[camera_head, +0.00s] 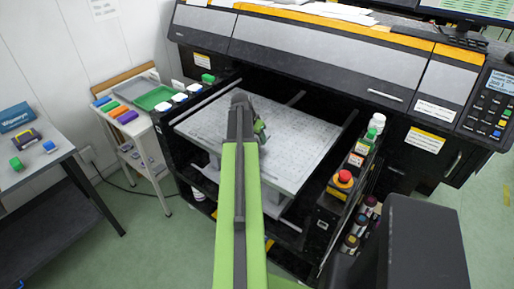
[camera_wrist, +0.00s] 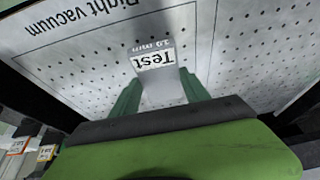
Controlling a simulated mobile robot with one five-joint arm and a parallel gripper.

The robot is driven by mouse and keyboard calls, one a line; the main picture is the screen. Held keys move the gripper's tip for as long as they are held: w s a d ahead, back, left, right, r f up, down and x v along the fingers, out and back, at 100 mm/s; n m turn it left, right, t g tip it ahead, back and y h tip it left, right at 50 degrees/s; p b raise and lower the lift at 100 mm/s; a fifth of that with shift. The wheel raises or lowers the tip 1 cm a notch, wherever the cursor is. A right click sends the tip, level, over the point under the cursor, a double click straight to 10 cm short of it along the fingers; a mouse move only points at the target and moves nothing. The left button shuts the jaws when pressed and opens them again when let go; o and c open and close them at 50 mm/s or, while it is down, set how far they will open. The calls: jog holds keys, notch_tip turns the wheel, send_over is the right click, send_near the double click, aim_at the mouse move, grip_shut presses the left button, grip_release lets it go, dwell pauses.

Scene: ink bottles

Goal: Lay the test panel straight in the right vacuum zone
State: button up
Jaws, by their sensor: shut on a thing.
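The test panel (camera_wrist: 162,94) is a pale plate with a printed label that reads Test and 3.0 mm, upside down in the wrist view. My gripper (camera_wrist: 160,82) is shut on it, with one green finger at each side. The right vacuum zone (camera_wrist: 85,62) is an outlined, perforated area with an upside-down label at the upper left of the wrist view. The panel overlaps it in the picture; I cannot tell whether they touch. In the head view my gripper (camera_head: 261,131) is over the printer bed (camera_head: 305,150), and my arm hides most of the panel.
The printer's cover (camera_head: 310,52) overhangs the back of the bed. An emergency stop (camera_head: 344,177) and ink bottles (camera_head: 352,242) stand at the right.

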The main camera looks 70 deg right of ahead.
notch_tip(320, 180, down, 4)
jog(key=b, duration=0.4)
jog(key=shift+f, duration=0.25)
jog(key=shift+r, duration=0.3)
jog(key=shift+f, duration=0.25)
jog(key=o, duration=1.3)
jog(key=shift+r, duration=0.1)
jog(key=shift+o, duration=0.2)
jog(key=shift+r, duration=0.25)
jog(key=p+v, duration=1.1)
jog(key=shift+a+r, duration=0.3)
jog(key=shift+r, duration=0.05)
